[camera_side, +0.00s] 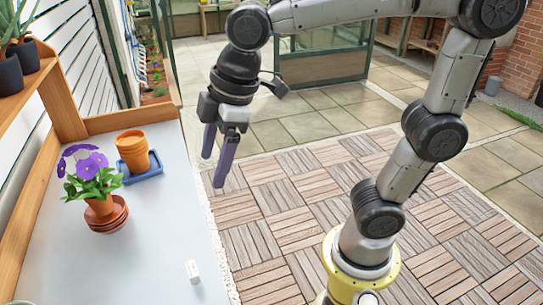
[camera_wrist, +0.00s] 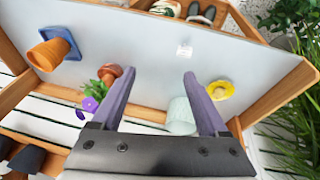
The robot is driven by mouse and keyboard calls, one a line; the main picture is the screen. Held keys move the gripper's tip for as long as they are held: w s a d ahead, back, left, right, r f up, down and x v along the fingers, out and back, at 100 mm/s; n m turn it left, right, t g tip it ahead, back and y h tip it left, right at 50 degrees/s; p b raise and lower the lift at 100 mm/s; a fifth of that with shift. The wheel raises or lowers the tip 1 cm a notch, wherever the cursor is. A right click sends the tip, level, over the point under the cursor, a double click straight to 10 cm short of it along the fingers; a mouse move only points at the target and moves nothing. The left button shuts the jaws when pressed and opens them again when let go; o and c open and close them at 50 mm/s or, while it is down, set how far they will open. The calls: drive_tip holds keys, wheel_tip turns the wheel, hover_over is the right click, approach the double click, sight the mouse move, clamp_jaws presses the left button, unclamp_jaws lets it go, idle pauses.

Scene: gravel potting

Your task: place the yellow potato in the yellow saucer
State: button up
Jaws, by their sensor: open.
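My gripper (camera_side: 214,168) is open and empty, raised near the right edge of the table in the side view. Its two purple fingers (camera_wrist: 159,75) stand apart in the wrist view. The yellow saucer (camera_wrist: 227,86) lies on the tabletop, right of the fingers in the wrist view. The saucer does not show in the side view.
On the table (camera_side: 160,225) stand orange pots (camera_side: 133,150) on a blue tray (camera_side: 150,178), a purple-flowered plant (camera_side: 93,180) in a terracotta pot, and a small white block (camera_side: 192,271). A pale cylinder (camera_wrist: 181,115) stands near the saucer. The table's middle is clear.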

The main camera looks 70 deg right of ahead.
drive_tip(key=s+d+f+m+t+h, duration=0.1)
drive_tip(key=s+d+f+m, duration=0.3)
drive_tip(key=s+d+m, duration=0.6)
drive_tip(key=shift+s+d+t, duration=0.4)
drive_tip(key=shift+d+t, duration=0.1)
drive_tip(key=shift+t, duration=0.1)
